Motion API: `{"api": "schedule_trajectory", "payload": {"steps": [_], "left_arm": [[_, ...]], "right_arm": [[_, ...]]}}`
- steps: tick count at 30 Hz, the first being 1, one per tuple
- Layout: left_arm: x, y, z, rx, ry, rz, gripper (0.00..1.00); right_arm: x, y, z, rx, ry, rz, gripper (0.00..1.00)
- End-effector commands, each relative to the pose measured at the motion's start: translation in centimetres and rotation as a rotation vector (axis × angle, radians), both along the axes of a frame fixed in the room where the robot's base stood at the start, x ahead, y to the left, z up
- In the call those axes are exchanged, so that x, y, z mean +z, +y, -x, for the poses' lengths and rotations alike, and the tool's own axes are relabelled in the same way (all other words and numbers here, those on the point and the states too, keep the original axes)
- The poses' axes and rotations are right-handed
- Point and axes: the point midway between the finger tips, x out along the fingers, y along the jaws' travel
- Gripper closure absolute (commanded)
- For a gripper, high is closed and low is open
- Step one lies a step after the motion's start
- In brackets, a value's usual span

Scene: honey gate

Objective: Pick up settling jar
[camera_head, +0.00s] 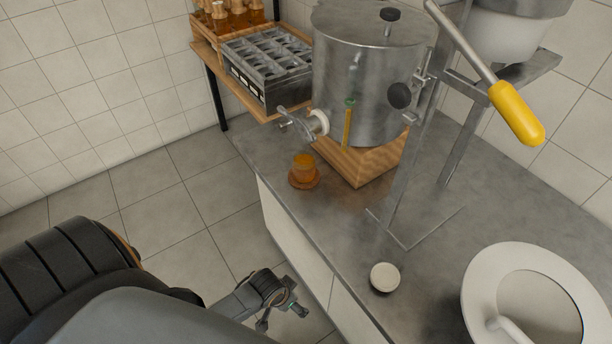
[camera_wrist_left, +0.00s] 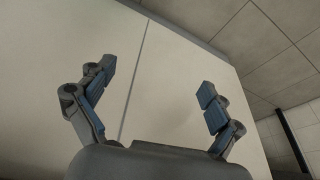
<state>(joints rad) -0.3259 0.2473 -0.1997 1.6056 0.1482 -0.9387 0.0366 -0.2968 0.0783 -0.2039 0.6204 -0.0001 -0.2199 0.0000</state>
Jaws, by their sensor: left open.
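A small amber jar (camera_head: 303,165), the likely settling jar, stands upright on a round brown base (camera_head: 304,181) on the metal counter. In the left wrist view the spread fingers (camera_wrist_left: 157,80) face a plain cabinet panel, and no jar shows. My right gripper is in neither view.
The counter (camera_head: 335,225) has an edge between my left gripper and the jar. The tank stands on a wooden block (camera_head: 375,162). A white lid (camera_head: 385,277), a metal frame, a yellow-handled lever (camera_head: 515,112) and a white basin (camera_head: 480,290) are to the right. A crate (camera_head: 265,60) is behind.

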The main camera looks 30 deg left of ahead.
Motion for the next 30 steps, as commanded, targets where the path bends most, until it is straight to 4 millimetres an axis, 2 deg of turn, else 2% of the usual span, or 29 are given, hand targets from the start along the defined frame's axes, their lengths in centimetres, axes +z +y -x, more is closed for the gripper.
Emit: {"api": "schedule_trajectory", "payload": {"steps": [3, 11, 13, 17, 23, 26, 30], "left_arm": [[3.6, -0.7, -1.8, -0.024, -0.032, 0.013, 0.08], [10.5, -2.2, -3.3, -0.081, -0.080, 0.033, 0.08], [12.7, -2.2, -4.4, -0.114, -0.106, 0.037, 0.08], [14.6, -1.4, -7.0, -0.153, -0.131, 0.047, 0.08], [16.7, 0.9, -10.9, -0.179, -0.164, 0.055, 0.08], [18.3, 2.8, -13.2, -0.178, -0.179, 0.053, 0.08], [22.3, 7.3, -17.3, -0.146, -0.211, 0.046, 0.08]], "right_arm": [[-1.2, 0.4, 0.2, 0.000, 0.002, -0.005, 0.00], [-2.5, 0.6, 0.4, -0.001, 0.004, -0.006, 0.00], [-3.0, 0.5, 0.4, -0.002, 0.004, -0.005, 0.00], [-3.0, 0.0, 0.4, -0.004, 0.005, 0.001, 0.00], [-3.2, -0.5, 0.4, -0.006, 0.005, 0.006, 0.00], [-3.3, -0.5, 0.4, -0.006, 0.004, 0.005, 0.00], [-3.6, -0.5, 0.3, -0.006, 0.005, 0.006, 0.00]]}}
